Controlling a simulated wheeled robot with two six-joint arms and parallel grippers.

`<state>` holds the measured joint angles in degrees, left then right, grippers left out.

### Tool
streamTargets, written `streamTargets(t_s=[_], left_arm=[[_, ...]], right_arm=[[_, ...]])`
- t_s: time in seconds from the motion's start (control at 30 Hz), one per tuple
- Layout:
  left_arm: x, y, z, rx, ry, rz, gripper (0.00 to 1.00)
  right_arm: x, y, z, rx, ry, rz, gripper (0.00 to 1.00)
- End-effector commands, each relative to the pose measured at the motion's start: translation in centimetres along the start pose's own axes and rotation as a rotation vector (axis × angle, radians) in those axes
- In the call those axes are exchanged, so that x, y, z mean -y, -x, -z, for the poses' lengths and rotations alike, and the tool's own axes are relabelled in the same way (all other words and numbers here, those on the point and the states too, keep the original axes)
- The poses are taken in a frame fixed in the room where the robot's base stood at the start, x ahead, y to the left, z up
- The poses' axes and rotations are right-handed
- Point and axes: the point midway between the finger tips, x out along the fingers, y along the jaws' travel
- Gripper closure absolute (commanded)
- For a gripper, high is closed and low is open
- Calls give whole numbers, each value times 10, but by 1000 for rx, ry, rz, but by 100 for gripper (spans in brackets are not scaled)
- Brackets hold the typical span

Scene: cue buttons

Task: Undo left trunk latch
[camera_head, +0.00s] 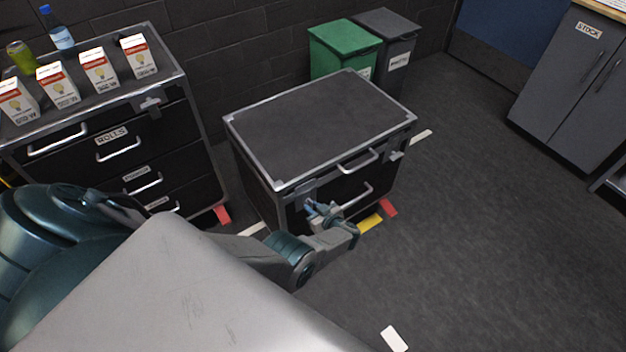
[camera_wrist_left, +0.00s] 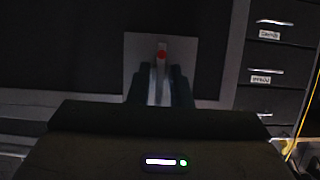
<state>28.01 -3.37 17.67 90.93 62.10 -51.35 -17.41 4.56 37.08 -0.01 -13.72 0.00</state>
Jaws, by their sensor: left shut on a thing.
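The black trunk (camera_head: 318,122) with metal edges stands on the floor in the middle of the head view, its lid closed. My left gripper (camera_head: 318,209) is at the left part of the trunk's front. In the left wrist view my gripper (camera_wrist_left: 160,92) is shut on the left trunk latch (camera_wrist_left: 162,58), a narrow lever with a red spot on a light plate. The fingers flank the lever and hide its lower part. The right latch (camera_head: 396,156) sits near the trunk's front right corner. My right gripper is not in view.
A drawer cabinet (camera_head: 174,85) with several bulb boxes stands at the left. A green bin (camera_head: 338,50) and a grey bin (camera_head: 398,62) stand behind the trunk. A grey cupboard (camera_head: 575,85) is at the right. The floor at the right is mostly clear.

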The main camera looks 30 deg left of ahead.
Motion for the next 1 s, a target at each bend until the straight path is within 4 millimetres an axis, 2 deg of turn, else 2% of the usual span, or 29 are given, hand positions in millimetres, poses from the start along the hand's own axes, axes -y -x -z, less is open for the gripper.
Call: streamTargets(t_s=[0.37,0.4,0.43,0.77,0.87,1.0], left_arm=[[1,0,-1,1,-4,2,100],[1,0,-1,1,-4,2,76],[0,0,-1,1,-4,2,71],[0,3,0,1,-3,1,71],[0,14,1,2,-3,-1,71],[0,41,2,3,-3,-1,71]], right_arm=[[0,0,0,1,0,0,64],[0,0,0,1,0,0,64],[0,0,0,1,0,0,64],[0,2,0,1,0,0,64],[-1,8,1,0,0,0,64],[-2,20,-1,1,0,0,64]])
